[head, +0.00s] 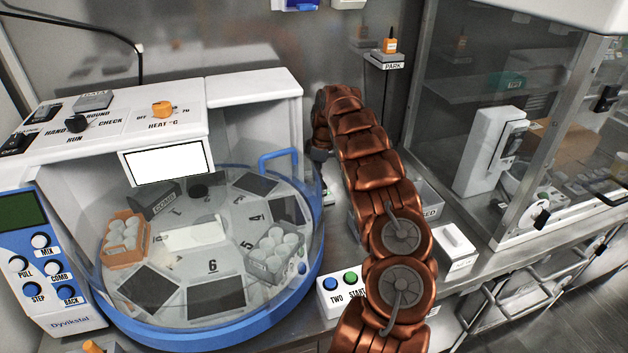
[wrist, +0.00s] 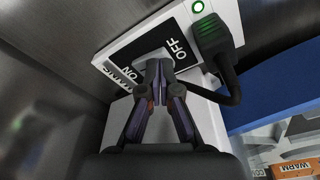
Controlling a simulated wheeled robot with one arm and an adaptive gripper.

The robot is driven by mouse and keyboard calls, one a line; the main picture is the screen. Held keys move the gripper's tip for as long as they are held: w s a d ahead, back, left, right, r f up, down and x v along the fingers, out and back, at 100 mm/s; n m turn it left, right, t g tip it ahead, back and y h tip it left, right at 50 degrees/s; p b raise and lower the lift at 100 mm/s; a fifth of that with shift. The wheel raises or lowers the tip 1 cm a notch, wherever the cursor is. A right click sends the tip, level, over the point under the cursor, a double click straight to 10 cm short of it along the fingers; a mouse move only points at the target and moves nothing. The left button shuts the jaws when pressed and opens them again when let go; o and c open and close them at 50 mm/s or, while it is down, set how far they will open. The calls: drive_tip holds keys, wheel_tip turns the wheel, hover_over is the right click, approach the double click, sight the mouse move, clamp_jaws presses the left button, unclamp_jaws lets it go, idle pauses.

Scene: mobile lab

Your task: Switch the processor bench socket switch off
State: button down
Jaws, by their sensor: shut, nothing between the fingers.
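The socket panel (wrist: 120,50) is on the wall in the wrist view, with a black plate marked ON at the left and OFF at the right. A grey switch (wrist: 150,56) sits between the two marks, partly hidden by my fingertips. My gripper (wrist: 161,72) is shut and empty, its tips right at the switch; I cannot tell whether they touch it. A green light (wrist: 198,7) glows on the panel. Which way the switch is tilted is unclear. In the head view my arm hides the gripper, and I cannot make out the socket.
A black plug (wrist: 211,36) with a looping cable sits right of the switch. A blue-rimmed round processor (head: 212,305) fills the left of the bench in the head view. A button box (head: 330,300) stands near my arm, and a glass-fronted cabinet (head: 480,100) is at right.

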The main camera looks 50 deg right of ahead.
drive_tip(key=shift+f, duration=0.25)
drive_tip(key=shift+r, duration=0.1)
drive_tip(key=shift+r+b, duration=0.3)
drive_tip(key=shift+r, duration=3.15)
